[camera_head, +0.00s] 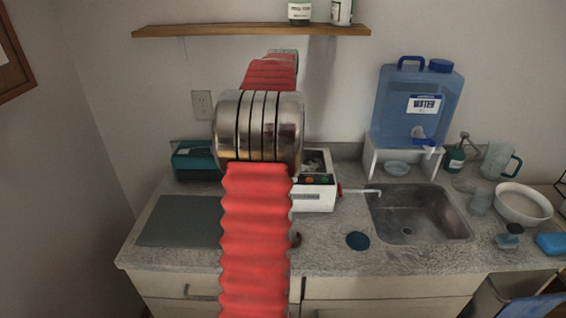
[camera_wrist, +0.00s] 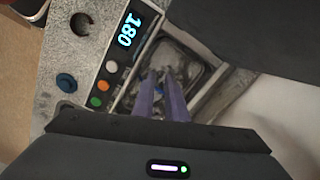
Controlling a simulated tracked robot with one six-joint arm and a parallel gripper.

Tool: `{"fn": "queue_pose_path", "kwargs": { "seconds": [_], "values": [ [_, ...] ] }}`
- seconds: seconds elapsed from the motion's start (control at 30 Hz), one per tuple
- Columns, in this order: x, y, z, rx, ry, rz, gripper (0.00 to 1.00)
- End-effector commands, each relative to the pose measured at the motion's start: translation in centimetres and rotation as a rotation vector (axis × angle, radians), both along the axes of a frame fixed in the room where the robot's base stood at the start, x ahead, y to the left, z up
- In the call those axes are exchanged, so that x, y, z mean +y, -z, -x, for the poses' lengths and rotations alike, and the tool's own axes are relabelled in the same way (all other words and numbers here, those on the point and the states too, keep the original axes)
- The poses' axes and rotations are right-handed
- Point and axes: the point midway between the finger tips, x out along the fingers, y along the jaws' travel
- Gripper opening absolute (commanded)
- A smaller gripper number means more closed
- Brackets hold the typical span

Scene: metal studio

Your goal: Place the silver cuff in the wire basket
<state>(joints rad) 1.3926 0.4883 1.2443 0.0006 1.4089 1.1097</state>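My gripper (camera_wrist: 162,72) has two purple fingers reaching down over the open tank of a white machine (camera_head: 313,195). The fingers are close together with a narrow gap. I cannot tell whether they hold anything. A greyish metallic shape (camera_wrist: 178,55) shows in the tank beyond the tips, too blurred to tell whether it is the wire basket or the silver cuff. A dark, C-shaped open ring (camera_wrist: 80,23) lies on the counter in front of the machine. It looks brownish in the head view (camera_head: 297,239), so I cannot confirm it as the silver cuff. My arm hides the gripper there.
A blue disc (camera_head: 358,240) lies on the counter near the sink (camera_head: 417,213). A grey mat (camera_head: 180,221) and a teal box (camera_head: 195,160) are at the left. A water jug (camera_head: 405,105) stands on a white stand behind the sink. A white bowl (camera_head: 523,204) is at the right.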

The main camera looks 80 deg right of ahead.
Motion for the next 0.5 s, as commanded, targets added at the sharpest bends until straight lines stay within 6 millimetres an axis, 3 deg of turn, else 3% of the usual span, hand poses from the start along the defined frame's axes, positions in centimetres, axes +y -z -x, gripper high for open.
{"fn": "queue_pose_path", "kwargs": {
  "seconds": [0.2, 0.5],
  "values": [
    [-0.1, -3.3, 0.0, 0.0, 0.0, 0.001, 0.12],
    [0.0, -4.5, 0.0, 0.001, 0.001, -0.001, 0.12]
  ]
}}
